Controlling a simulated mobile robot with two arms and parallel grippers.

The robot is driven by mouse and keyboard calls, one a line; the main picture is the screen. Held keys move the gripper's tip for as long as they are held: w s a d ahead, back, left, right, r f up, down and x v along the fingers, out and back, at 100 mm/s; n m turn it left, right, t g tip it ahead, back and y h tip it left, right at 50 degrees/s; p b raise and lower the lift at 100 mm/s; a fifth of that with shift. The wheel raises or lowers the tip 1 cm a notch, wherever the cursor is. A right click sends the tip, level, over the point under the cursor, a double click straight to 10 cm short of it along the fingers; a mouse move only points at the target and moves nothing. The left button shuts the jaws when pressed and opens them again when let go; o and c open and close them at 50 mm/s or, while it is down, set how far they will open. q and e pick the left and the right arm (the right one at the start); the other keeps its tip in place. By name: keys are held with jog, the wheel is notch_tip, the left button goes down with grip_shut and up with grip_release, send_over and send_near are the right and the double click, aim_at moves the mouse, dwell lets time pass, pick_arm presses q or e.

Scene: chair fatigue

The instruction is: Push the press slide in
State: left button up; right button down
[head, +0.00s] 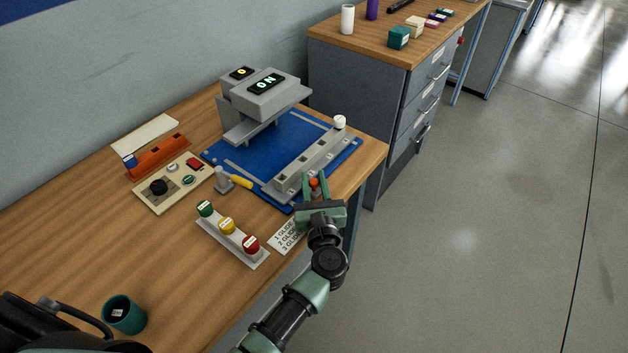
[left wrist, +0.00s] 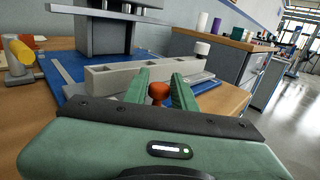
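The press (head: 262,98), a grey machine with a green-lit ON display, stands at the back of a blue base plate (head: 262,150). The slide (head: 310,158), a long grey bar with a row of square pockets, lies along the plate's front side; it also shows in the left wrist view (left wrist: 115,77). An orange-red knob (left wrist: 158,92) is at its near side. My left gripper (head: 314,180) is open, its green fingers on either side of the knob. I cannot tell whether they touch it. My right gripper is not in view.
Left of the plate are a control box (head: 172,183) and a yellow-handled clamp (head: 225,180). A strip with green, yellow and red buttons (head: 233,240) and a printed card (head: 288,236) lie near the front edge. A teal cup (head: 124,315) stands lower left. A drawer cabinet (head: 385,85) stands behind.

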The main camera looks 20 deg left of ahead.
pick_arm(q)
grip_shut()
dwell(1.1)
jog(key=shift+a, duration=0.1)
